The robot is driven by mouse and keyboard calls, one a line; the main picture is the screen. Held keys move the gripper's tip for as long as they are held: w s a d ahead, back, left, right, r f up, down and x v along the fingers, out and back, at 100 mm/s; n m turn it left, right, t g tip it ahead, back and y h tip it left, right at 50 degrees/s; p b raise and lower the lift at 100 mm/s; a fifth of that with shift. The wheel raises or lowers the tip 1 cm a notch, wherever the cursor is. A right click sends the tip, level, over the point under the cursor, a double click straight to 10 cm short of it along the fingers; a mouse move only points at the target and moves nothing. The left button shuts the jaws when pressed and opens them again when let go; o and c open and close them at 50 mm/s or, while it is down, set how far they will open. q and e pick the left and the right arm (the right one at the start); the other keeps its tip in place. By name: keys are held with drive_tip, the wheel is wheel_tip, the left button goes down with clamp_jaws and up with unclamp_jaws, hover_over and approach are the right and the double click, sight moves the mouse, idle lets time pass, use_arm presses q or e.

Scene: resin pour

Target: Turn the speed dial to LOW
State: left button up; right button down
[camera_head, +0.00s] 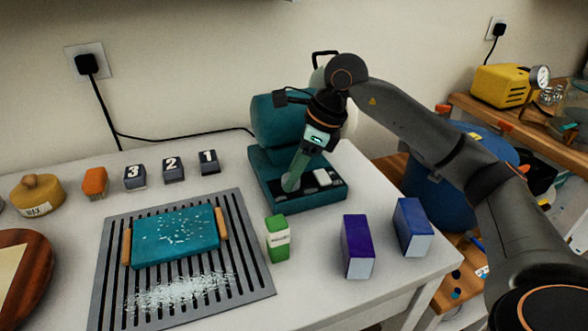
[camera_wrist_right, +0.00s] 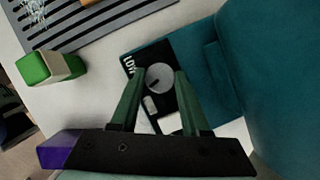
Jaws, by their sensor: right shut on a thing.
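The speed dial (camera_wrist_right: 160,77) is a round grey knob on the dark control strip of a teal machine (camera_head: 280,120). A dark pointer line shows on the dial's face, toward its lower left in the right wrist view. The white word LOW (camera_wrist_right: 128,66) is printed on the strip to the left of the dial. My right gripper (camera_wrist_right: 159,76) is shut on the dial, one green finger on each side; in the head view its fingertips (camera_head: 291,183) reach down to the machine's base and hide the dial. My left gripper is not in view.
A white block (camera_head: 323,177) sits on the strip beside the dial. A green-and-white box (camera_head: 277,239), a purple box (camera_head: 357,246) and a blue box (camera_head: 412,227) stand in front. A slotted grey rack (camera_head: 258,270) with a teal tray (camera_head: 175,238) lies left.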

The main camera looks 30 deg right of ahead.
drive_tip(key=m+h, duration=0.1)
drive_tip(key=m, duration=0.1)
drive_tip(key=m+t+h, duration=0.1)
drive_tip(key=m, duration=0.2)
drive_tip(key=shift+s+a+m+p, duration=0.1)
drive_tip(key=shift+a+m+p, duration=0.05)
drive_tip(key=shift+m+p, duration=0.15)
drive_tip(key=m+h, duration=0.1)
drive_tip(key=m, duration=0.1)
drive_tip(key=m+h, duration=0.1)
drive_tip(key=m, duration=0.2)
drive_tip(key=shift+a+m+t, duration=0.15)
drive_tip(key=shift+m+t, duration=0.15)
drive_tip(key=shift+c, duration=1.9)
unclamp_jaws()
drive_tip(key=p+v, duration=0.2)
drive_tip(key=v, duration=1)
drive_tip(key=shift+r+p, duration=0.3)
